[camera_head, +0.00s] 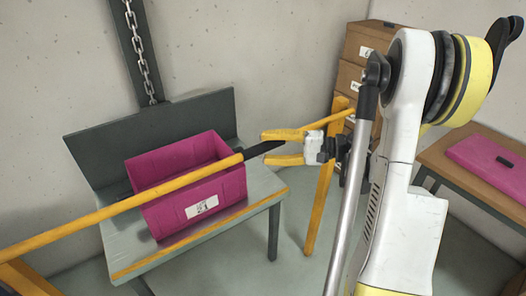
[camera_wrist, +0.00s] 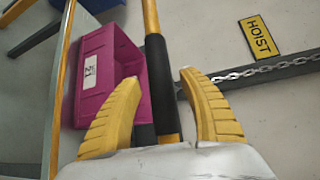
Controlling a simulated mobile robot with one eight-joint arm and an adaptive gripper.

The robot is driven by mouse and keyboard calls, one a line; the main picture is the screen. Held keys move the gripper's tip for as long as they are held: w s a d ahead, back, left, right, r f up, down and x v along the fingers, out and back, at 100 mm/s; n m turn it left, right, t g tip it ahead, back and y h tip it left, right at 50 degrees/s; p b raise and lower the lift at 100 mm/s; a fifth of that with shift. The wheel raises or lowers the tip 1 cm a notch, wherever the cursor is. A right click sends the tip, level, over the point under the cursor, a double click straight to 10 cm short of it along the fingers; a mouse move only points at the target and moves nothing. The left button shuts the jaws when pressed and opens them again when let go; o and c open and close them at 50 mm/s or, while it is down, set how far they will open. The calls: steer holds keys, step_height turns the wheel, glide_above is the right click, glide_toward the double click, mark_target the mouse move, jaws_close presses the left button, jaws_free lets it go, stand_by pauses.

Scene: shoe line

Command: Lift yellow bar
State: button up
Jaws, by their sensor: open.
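The long yellow bar (camera_head: 120,207) slants across the head view from lower left to upper right, in front of a pink bin. It has a black sleeve (camera_head: 254,151) around its middle. My gripper (camera_head: 267,148) has two yellow fingers, spread open, one on each side of the bar's line. In the wrist view the bar (camera_wrist: 151,16) and its sleeve (camera_wrist: 158,75) run between the open fingers (camera_wrist: 160,78), with a gap visible on both sides. The bar's right part is partly hidden behind my gripper. I cannot tell its exact depth between the fingers.
A yellow trestle (camera_head: 319,205) stands under the bar's right end, and another yellow support (camera_head: 22,280) is at lower left. The pink bin (camera_head: 232,188) sits on a grey bench (camera_head: 130,238). A chain (camera_head: 143,60) hangs behind. Brown boxes (camera_head: 358,75) and a table (camera_head: 450,168) are at right.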

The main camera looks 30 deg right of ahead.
steer(key=shift+w+a, duration=0.4)
steer(key=shift+a, duration=0.05)
jaws_close()
